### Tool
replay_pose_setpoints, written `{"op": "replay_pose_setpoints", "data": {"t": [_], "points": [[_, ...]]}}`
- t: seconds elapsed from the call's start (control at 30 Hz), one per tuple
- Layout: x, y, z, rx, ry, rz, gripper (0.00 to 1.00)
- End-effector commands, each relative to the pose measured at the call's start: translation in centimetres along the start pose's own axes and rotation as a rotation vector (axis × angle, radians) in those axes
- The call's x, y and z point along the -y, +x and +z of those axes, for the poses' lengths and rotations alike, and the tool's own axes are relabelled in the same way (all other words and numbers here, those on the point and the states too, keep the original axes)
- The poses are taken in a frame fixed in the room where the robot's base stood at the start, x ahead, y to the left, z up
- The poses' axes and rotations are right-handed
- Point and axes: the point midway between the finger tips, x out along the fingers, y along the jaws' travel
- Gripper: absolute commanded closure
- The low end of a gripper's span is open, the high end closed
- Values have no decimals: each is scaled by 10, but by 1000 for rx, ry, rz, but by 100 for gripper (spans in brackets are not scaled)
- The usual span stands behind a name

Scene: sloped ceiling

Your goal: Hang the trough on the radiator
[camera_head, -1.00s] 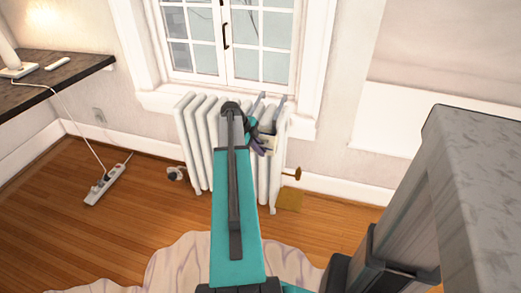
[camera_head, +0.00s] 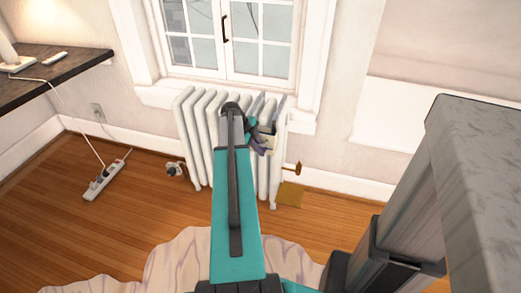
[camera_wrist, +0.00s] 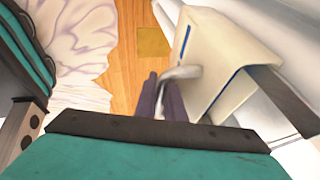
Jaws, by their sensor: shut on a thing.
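The trough (camera_wrist: 226,50) is a cream box with blue lines, large in the wrist view. My gripper (camera_wrist: 160,92), with dark purple fingers, is shut on a light grey curved part of the trough at its near side. In the head view the trough (camera_head: 267,136) is small and partly hidden behind my teal arm, with grey hooks (camera_head: 279,103) rising above it. It is in front of the right part of the white ribbed radiator (camera_head: 197,135), below the window. I cannot tell whether the hooks touch the radiator's top.
A dark shelf (camera_head: 60,77) with a lamp juts out at the left. A power strip (camera_head: 103,180) and its cable lie on the floor. A brass valve (camera_head: 294,169) is at the radiator's lower right. A pale rug (camera_head: 180,262) lies on the wooden floor.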

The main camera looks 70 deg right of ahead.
Motion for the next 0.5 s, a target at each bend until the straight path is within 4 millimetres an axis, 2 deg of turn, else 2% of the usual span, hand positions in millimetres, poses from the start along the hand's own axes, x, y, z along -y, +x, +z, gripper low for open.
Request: {"op": "replay_pose_setpoints", "data": {"t": [0.2,0.23,0.33,0.5], "points": [[1,-1,0,0,1,-2,100],[1,-1,0,0,1,-2,86],[1,-1,0,0,1,-3,69],[2,-1,0,1,1,-6,69]]}}
